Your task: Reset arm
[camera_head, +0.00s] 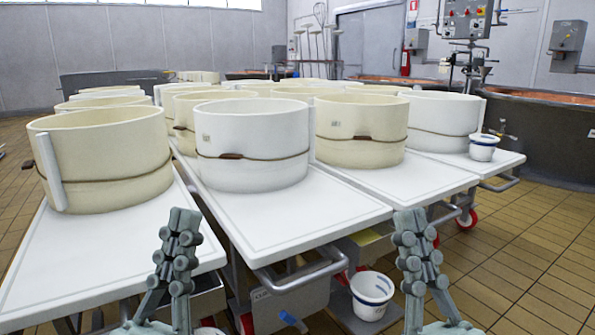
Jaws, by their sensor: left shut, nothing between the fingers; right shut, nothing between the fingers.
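My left gripper (181,228) is in the lower left-centre of the head view, pointing up, with its fingers shut and nothing between them. It shows in front of a white-topped trolley (105,262). My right gripper (409,226) is at the lower right-centre, also upright, shut and empty. It shows in front of the front edge of another white-topped trolley (400,185). Both appear apart from the vats and trolleys.
Large round moulds, such as a cream one (105,150) and a white one (252,140), stand on the trolleys. A white bucket (371,293) is low between the grippers. A small bucket (483,147) stands on the right trolley. Tiled floor (530,250) is open at right.

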